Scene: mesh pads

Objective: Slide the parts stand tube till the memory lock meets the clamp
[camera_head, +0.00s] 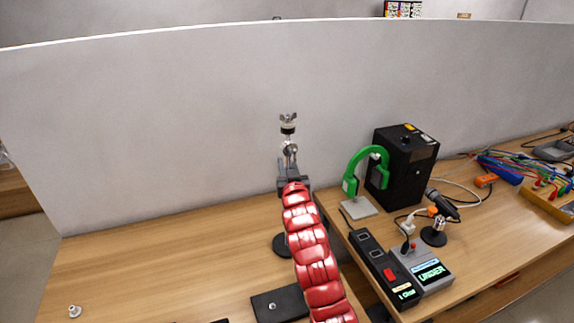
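The parts stand is upright on the near wooden table, with a wing nut and pale felt at its top (288,122) and a silver joint (290,150) below. Part of its round black base (282,245) shows left of my red arm. My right gripper (292,178), dark grey, is at the stand's upper part, just below the silver joint. Its fingertips are too small and covered to show whether they are closed on the tube. The gripper and arm hide most of the tube, and I cannot make out the memory lock or the clamp. My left gripper is out of view.
A black plate (265,307) lies near the front edge, and a small metal part (74,311) at the far left. The right table holds a green gauge (383,162), black box (412,160), microphone (440,215) and display units (425,270). The left tabletop is mostly clear.

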